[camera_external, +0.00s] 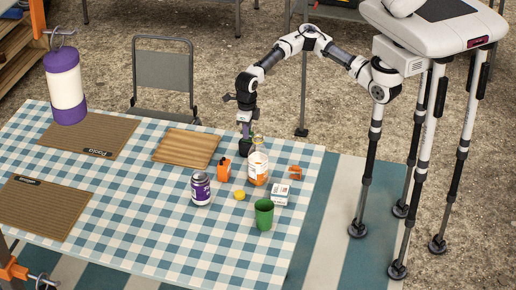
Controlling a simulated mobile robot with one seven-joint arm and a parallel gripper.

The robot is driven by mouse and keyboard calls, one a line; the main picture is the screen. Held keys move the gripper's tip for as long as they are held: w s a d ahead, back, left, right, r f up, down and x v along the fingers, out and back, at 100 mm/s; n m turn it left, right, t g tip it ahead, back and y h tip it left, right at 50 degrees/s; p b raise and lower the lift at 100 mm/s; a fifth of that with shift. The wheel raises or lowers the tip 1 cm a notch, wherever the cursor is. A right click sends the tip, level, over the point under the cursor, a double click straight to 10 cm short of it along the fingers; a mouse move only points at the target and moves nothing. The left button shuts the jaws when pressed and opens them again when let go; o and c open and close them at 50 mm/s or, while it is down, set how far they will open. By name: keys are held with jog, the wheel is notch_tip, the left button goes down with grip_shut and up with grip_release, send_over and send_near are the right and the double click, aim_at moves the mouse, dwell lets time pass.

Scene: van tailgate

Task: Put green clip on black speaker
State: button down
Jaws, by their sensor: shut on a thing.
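My gripper (247,143) is low over the far right part of the table, just behind a white tub with an orange label (258,170). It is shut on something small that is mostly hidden. A small yellow-green piece (257,139) shows at its right side and looks like the green clip, but its shape is too small to make out. A dark block shows at the gripper's lower end; I cannot tell whether it is the black speaker or the fingers themselves. No other black speaker can be made out.
Near the gripper stand an orange item (224,170), a purple can (201,189), a yellow ball (239,195), a white box (281,194), an orange clamp-like piece (296,172) and a green cup (264,214). A wooden board (186,148) lies left. The front middle tablecloth (150,240) is clear.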

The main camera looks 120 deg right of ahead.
jog(key=shift+f, duration=0.1)
jog(key=c, duration=1.3)
grip_release()
notch_tip(320, 180, up, 12)
